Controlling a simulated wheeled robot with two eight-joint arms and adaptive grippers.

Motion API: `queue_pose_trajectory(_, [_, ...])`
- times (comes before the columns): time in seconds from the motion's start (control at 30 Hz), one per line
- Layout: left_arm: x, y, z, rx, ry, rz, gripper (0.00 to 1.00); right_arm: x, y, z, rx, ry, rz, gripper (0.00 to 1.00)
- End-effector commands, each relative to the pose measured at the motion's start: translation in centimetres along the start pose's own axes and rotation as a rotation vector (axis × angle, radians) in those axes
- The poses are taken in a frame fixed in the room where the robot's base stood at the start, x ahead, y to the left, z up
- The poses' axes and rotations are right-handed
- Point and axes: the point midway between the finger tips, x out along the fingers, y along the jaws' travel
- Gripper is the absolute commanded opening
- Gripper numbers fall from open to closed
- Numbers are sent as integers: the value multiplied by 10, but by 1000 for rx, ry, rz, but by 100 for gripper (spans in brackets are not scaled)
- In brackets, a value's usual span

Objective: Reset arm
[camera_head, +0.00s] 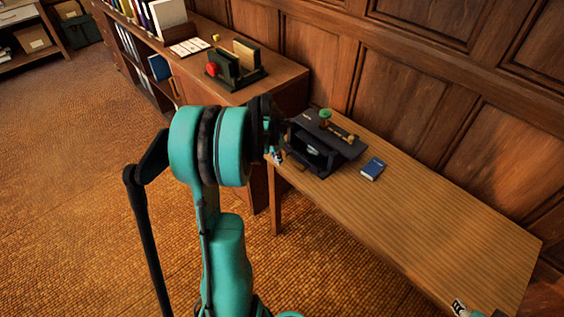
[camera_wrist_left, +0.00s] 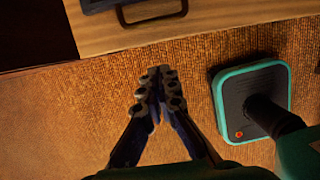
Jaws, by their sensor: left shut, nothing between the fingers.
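My left arm rises through the middle of the head view, and its gripper (camera_head: 277,158) is by the near left edge of the wooden table (camera_head: 430,225), beside a black box-like device. In the left wrist view the left gripper's fingertips (camera_wrist_left: 160,78) meet, with nothing between them, above the woven floor. What seems to be the tip of my right gripper (camera_head: 460,308) shows at the bottom right edge of the head view, mostly cut off; its jaw state is unclear.
The black device (camera_head: 338,145) has an open front and a green knob. A blue book (camera_head: 373,169) lies beside it. A cabinet (camera_head: 285,82) behind carries a file holder (camera_head: 236,70) and a red ball (camera_head: 212,69). The table's right part and the floor at left are clear.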

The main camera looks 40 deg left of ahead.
Motion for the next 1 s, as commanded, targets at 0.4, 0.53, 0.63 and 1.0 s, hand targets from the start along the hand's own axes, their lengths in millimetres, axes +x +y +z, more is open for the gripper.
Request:
queue_pose_trajectory(0.4, [-21, 0, -1, 0, 1, 0, 0, -6, 0, -4, 0, 0, 0, 40])
queue_pose_trajectory(0.53, [-26, -9, 2, 59, -3, 5, 0, -6, 0, -4, 0, 0, 0, 40])
queue_pose_trajectory(0.63, [-42, -34, 8, 249, -14, 20, 0, -6, 0, -4, 0, 0, 0, 40])
queue_pose_trajectory(1.0, [-121, -195, -3, 1642, -60, 201, 0, -6, 0, -4, 0, 0, 0, 40])
